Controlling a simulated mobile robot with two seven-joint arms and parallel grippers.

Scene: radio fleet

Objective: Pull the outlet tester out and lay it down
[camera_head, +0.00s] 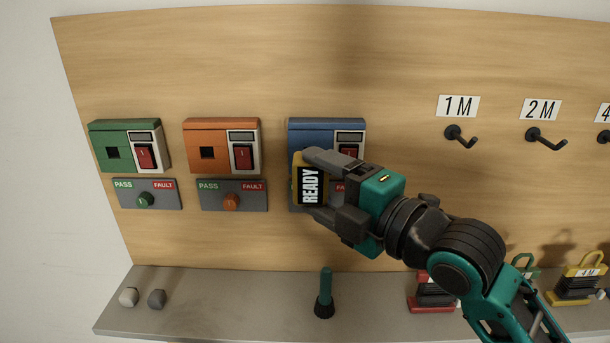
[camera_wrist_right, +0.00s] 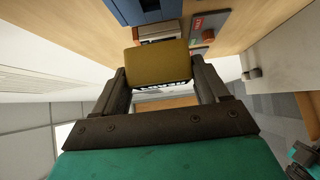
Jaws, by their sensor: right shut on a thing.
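The outlet tester (camera_head: 311,185) is a yellow and black block with a "READY" label. My right gripper (camera_head: 322,184) is shut on it in front of the blue outlet box (camera_head: 312,126). In the right wrist view the yellow tester (camera_wrist_right: 157,64) sits between the two fingers of my right gripper (camera_wrist_right: 162,85), close to the blue box (camera_wrist_right: 160,10). The gripper and tester hide much of the blue box's front and the panel below it.
A green box (camera_head: 118,133) and an orange box (camera_head: 210,132) hang left, each above a PASS/FAULT panel. A grey shelf (camera_head: 240,300) runs below, with a teal-handled tool (camera_head: 325,290) standing on it. Its left part is mostly clear.

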